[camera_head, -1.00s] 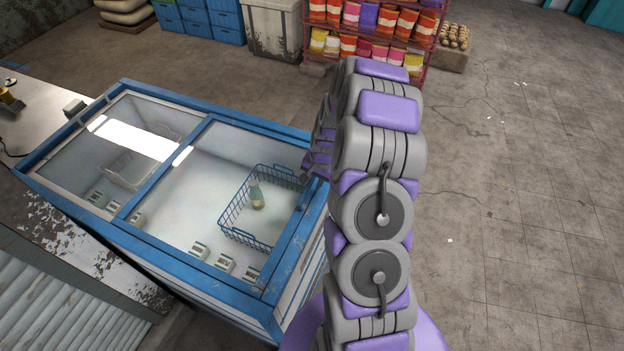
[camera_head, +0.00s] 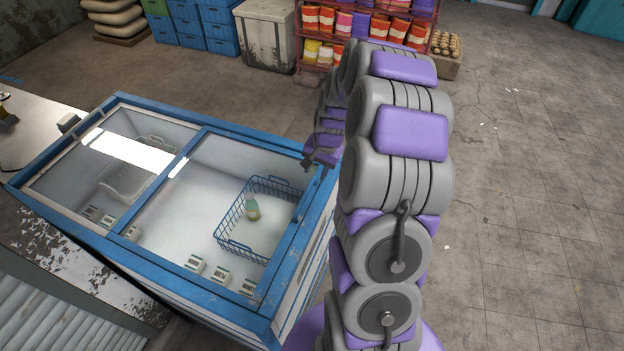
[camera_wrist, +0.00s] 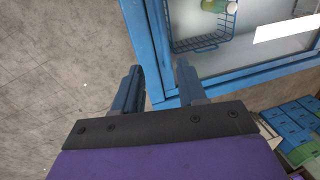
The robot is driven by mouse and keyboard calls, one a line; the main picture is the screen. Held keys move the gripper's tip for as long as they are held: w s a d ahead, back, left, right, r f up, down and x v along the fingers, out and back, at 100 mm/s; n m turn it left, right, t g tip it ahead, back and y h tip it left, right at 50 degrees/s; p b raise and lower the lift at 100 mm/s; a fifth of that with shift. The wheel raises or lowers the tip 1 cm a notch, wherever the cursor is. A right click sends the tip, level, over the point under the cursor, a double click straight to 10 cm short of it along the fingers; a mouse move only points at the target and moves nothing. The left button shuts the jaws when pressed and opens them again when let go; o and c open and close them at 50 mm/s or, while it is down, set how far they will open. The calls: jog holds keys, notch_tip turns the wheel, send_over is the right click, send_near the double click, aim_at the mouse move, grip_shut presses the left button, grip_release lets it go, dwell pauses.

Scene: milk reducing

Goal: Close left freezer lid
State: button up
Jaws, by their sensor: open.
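The chest freezer (camera_head: 262,325) has a blue frame and stands left of my arm. A hazy glass pane (camera_head: 70,180) with a bright reflection lies over its left part. The right part shows its inside clearly; I cannot tell whether glass covers it. A blue wire basket (camera_head: 235,215) with a bottle (camera_head: 252,208) is inside on the right. My gripper (camera_head: 318,155) is at the freezer's far right corner, partly hidden by my arm. In the wrist view, my gripper (camera_wrist: 157,68) is open and empty, its fingers over the blue frame corner (camera_wrist: 160,92). Contact is unclear.
Blue crates (camera_head: 205,30) and a worn white bin (camera_head: 265,35) stand behind the freezer. A shelf of colourful goods (camera_head: 320,45) is at the back. A counter (camera_head: 30,130) adjoins the left. The floor at right is clear.

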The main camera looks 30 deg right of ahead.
jog(key=shift+s+d+r, duration=0.1)
jog(key=shift+s+r, duration=0.05)
jog(key=shift+r, duration=0.75)
jog(key=shift+s+d+r, duration=0.1)
jog(key=shift+s+r, duration=0.05)
jog(key=shift+r, duration=0.7)
jog(key=shift+s+d+r, duration=0.1)
jog(key=shift+s+r, duration=0.05)
jog(key=shift+r, duration=0.75)
jog(key=s+a+r+n+g+b, duration=0.1)
jog(key=s+a+r+n+b, duration=0.15)
jog(key=s+a, duration=0.4)
jog(key=s+a+r+n+g+b, duration=0.1)
jog(key=s+a+r+n, duration=0.25)
jog(key=a, duration=0.55)
jog(key=s+a+n+b, duration=0.1)
jog(key=s+a+n, duration=0.1)
jog(key=s, duration=0.8)
jog(key=s+a+f+n+g+h+b, duration=0.1)
jog(key=s+a, duration=0.4)
jog(key=s, duration=0.5)
jog(key=shift+f+n+g+b, duration=0.3)
jog(key=shift+n+b, duration=0.5)
jog(key=shift+n, duration=0.3)
jog(key=shift+a, duration=0.1)
